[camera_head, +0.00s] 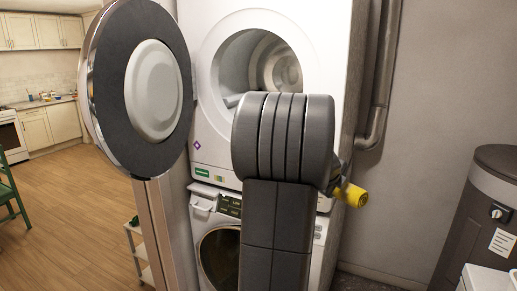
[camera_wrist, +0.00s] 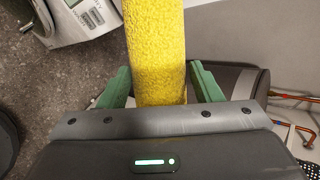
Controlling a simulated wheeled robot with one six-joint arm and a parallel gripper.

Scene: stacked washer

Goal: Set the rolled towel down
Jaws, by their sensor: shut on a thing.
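The rolled towel is yellow and fuzzy. In the head view its end (camera_head: 352,194) sticks out to the right of my arm, in front of the stacked machines. In the wrist view the towel (camera_wrist: 157,50) runs up from between the two green fingers of my gripper (camera_wrist: 158,85). My gripper is shut on the towel. In the head view my arm hides the gripper and most of the towel.
The upper machine (camera_head: 210,95) has its round door (camera_head: 100,85) swung open to the left. A lower washer (camera_head: 213,235) stands beneath it. A grey cylindrical unit (camera_head: 480,215) stands at the right, with a white surface (camera_head: 484,280) in front. Wood floor (camera_head: 75,205) is open at the left.

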